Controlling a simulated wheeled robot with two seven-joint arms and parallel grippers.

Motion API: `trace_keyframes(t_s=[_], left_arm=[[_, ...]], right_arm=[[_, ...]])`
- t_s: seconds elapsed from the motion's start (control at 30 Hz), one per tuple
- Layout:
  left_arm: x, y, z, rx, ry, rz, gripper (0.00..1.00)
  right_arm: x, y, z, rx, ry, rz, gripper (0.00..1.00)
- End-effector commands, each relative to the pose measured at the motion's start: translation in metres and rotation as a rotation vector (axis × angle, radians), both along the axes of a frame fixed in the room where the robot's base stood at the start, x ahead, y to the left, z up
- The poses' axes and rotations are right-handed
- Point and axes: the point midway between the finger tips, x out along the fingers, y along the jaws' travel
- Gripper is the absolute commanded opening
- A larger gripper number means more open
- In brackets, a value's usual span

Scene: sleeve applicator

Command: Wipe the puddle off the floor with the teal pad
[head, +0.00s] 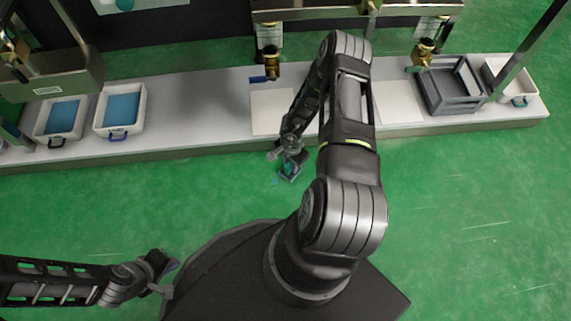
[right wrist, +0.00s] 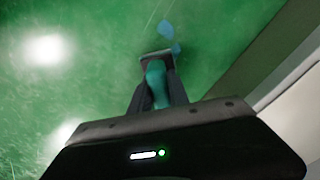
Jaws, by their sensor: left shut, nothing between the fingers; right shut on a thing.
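My right gripper (head: 290,160) is low over the green floor, in front of the long grey plinth. It is shut on the teal pad (right wrist: 155,82), whose teal part shows between the fingers in the right wrist view. A small bit of the pad (head: 291,170) shows in the head view. Small blue patches of the puddle (right wrist: 165,27) lie on the floor just beyond the pad's far edge. In the head view the puddle (head: 274,182) is a tiny blue spot beside the gripper. I cannot tell whether the pad touches the floor. My left gripper (head: 166,277) is shut and empty at the lower left.
The plinth (head: 200,135) runs across the view behind the right gripper. It bears two white trays with blue contents (head: 122,108) (head: 61,119), a grey crate (head: 452,86) and a white bin (head: 512,84). Brass taps (head: 271,61) hang above. The floor at right is clear.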

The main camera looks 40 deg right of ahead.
Motion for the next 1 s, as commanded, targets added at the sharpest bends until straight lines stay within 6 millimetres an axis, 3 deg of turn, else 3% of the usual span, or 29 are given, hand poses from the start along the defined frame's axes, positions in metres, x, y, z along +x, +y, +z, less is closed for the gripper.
trace_keyframes(t_s=[0.23,1.0], left_arm=[[0.0,0.0,0.0023,0.0,0.0,0.0,0.0],[0.0,0.0,-0.0009,0.0,0.0,0.0,0.0]], right_arm=[[-0.0094,-0.0132,0.0015,0.0,-0.001,0.001,0.0],[-0.0067,-0.0091,-0.0024,0.003,-0.003,0.002,0.0]])
